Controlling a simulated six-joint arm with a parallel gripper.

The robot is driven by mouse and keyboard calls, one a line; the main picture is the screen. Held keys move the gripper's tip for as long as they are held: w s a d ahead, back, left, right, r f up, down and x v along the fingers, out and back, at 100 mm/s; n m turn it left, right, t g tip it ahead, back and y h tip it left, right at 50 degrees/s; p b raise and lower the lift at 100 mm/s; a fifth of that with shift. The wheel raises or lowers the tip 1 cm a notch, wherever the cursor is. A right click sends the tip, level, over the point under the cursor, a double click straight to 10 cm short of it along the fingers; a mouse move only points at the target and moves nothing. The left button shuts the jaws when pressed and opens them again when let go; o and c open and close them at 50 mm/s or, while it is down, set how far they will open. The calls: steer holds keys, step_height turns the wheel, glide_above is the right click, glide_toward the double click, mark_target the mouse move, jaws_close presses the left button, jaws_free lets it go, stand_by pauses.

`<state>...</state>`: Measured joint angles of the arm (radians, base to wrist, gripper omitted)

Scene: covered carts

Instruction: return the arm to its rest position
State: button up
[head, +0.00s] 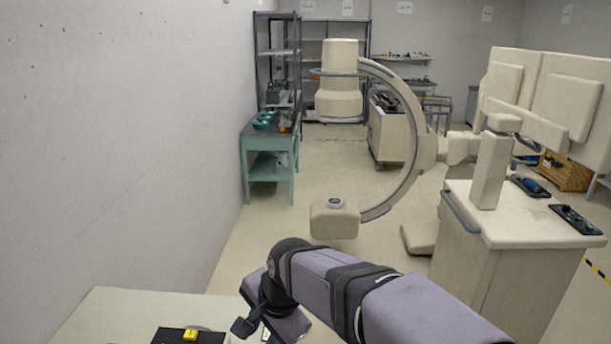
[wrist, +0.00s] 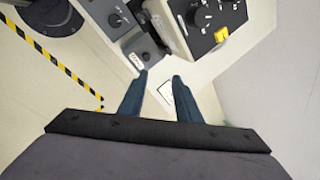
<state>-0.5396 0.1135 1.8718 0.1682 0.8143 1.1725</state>
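My arm (head: 340,285) reaches in from the lower right in the head view, bent low beside a cream cart top (head: 120,305). My gripper (wrist: 159,76) shows two blue fingers in the wrist view. They are spread apart with nothing held between them. Below and beyond them is a pale surface with a small white label (wrist: 167,93).
A black panel with a yellow button (head: 190,336) lies on the cart, close to my gripper. Grey knob boxes (wrist: 145,47) are near the fingertips. A C-arm machine (head: 410,130) and console cart (head: 520,220) stand beyond. A wall (head: 110,150) bounds the left; floor between is open.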

steer(key=s+d+f+n+h, duration=0.15)
steer(key=d+f, duration=0.25)
steer(key=d, duration=0.4)
steer(key=s+d+f+n+h, duration=0.1)
steer(key=s+d+f+n, duration=0.2)
steer(key=d, duration=0.5)
steer(key=s+d+f+n+g+b, duration=0.1)
steer(key=s+d+f+n, duration=0.3)
steer(key=s+d, duration=0.5)
step_height(320, 180, down, 3)
steer(key=shift+s+d+r+g+h, duration=0.25)
steer(key=shift+s+g+h, duration=0.1)
steer(key=shift+s+g, duration=0.35)
steer(key=shift+w, duration=0.15)
